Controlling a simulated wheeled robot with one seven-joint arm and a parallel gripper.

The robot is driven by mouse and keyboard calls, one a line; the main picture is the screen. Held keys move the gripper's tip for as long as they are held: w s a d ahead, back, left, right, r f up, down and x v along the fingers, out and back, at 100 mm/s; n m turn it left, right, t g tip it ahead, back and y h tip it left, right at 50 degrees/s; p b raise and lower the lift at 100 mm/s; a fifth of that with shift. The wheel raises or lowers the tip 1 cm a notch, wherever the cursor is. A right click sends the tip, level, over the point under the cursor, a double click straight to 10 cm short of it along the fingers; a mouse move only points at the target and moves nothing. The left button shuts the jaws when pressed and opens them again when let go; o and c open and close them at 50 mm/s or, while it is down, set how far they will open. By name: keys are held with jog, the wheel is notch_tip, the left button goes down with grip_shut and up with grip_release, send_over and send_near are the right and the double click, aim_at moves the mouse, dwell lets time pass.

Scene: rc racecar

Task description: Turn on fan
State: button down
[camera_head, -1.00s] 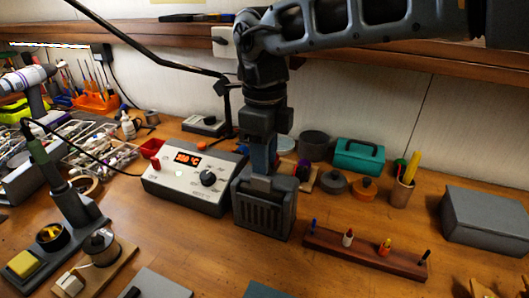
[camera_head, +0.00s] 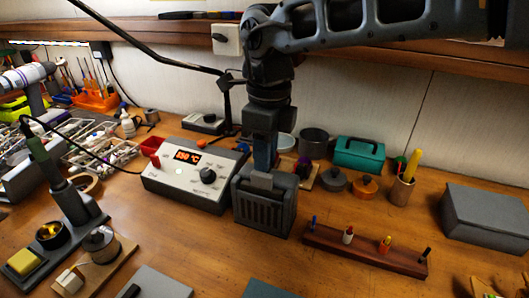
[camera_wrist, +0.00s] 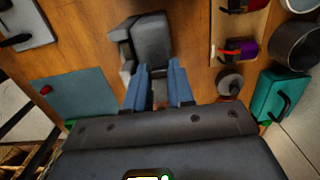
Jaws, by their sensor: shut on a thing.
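The fan (camera_head: 264,215) is a dark grey box with a slatted front. It stands upright on the wooden bench, just right of the soldering station (camera_head: 190,180). My gripper (camera_head: 263,163) points down at the top of the fan. In the wrist view the fan (camera_wrist: 152,40) lies just beyond the fingertips, and the two blue fingers (camera_wrist: 158,72) stand close at its near edge. They are shut on the fan's upper part. The exact contact is hard to see, and I cannot make out the fan's switch.
The soldering station shows a lit red display. A wooden rack of small drivers (camera_head: 365,250) lies to the front right, a grey box (camera_head: 487,218) farther right, and a teal case (camera_head: 358,155) behind. The soldering iron stand (camera_head: 70,205) is at left. Bench in front of the fan is mostly clear.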

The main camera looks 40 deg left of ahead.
aim_at(283, 175)
jog(key=y+b, duration=0.1)
jog(key=d+y+b, duration=0.1)
jog(key=d+g+y+b, duration=0.1)
jog(key=y, duration=0.1)
jog(key=shift+w+f, duration=0.25)
jog(key=y+b, duration=0.2)
jog(key=d+y+b, duration=0.1)
jog(key=y+b, duration=0.1)
jog(key=shift+w+f+g+b, duration=0.15)
jog(key=shift+g+b, duration=0.2)
jog(key=shift+g, duration=0.05)
jog(key=shift+d+y+b, duration=0.15)
jog(key=shift+y+b, duration=0.15)
jog(key=c, duration=1.2)
grip_release()
jog(key=shift+c, duration=0.2)
jog(key=shift+d, duration=0.1)
jog(key=v, duration=0.7)
jog(key=shift+d+r+b, duration=0.2)
jog(key=shift+d+b, duration=0.1)
jog(key=shift+b, duration=0.05)
jog(key=shift+w, duration=0.15)
